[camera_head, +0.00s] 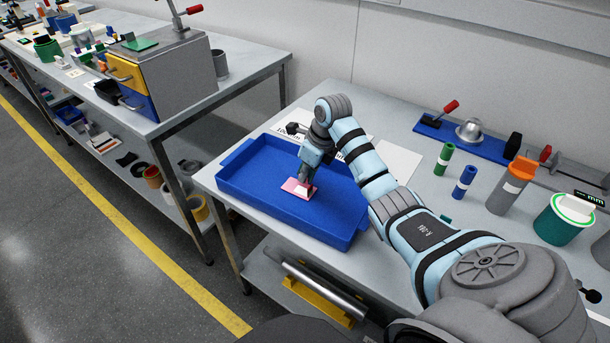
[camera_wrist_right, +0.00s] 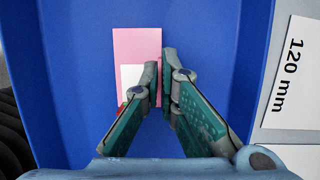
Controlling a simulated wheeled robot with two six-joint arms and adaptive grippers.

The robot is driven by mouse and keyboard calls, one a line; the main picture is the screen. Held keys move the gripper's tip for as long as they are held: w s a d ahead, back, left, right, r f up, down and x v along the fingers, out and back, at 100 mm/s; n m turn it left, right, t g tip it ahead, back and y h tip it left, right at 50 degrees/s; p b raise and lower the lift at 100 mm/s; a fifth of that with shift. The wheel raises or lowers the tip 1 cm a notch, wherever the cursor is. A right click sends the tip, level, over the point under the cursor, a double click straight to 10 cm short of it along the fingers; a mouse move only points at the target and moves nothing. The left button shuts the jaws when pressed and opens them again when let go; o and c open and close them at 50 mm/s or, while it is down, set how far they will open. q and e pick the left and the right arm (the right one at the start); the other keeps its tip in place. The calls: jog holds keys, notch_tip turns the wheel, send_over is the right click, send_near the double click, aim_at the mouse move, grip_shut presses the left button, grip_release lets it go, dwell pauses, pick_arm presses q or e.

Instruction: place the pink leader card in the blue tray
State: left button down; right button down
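The pink leader card (camera_head: 293,186) is within the outline of the blue tray (camera_head: 262,206) in the head view, at my right gripper's fingertips. In the right wrist view the pink card (camera_wrist_right: 137,42) has a white patch and shows against the blue tray floor (camera_wrist_right: 75,80). My right gripper (camera_wrist_right: 161,80) points down, its fingers close together with a narrow gap. The left finger in that view covers part of the card; the other is just past its edge. I cannot tell whether they grip the card or whether it touches the floor. My left gripper is not in view.
A white label reading 120 mm (camera_wrist_right: 288,75) lies beside the tray. Green (camera_head: 444,158) and blue (camera_head: 464,182) cylinders, an orange-topped grey cylinder (camera_head: 508,187) and a green container (camera_head: 563,220) stand to the right. A blue-based fixture (camera_head: 455,137) is behind them.

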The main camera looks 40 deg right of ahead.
jog(key=shift+f, duration=0.1)
jog(key=c, duration=1.8)
grip_release()
jog(key=p+v, duration=0.2)
jog(key=v, duration=1)
jog(key=shift+p, duration=0.3)
jog(key=shift+r, duration=0.2)
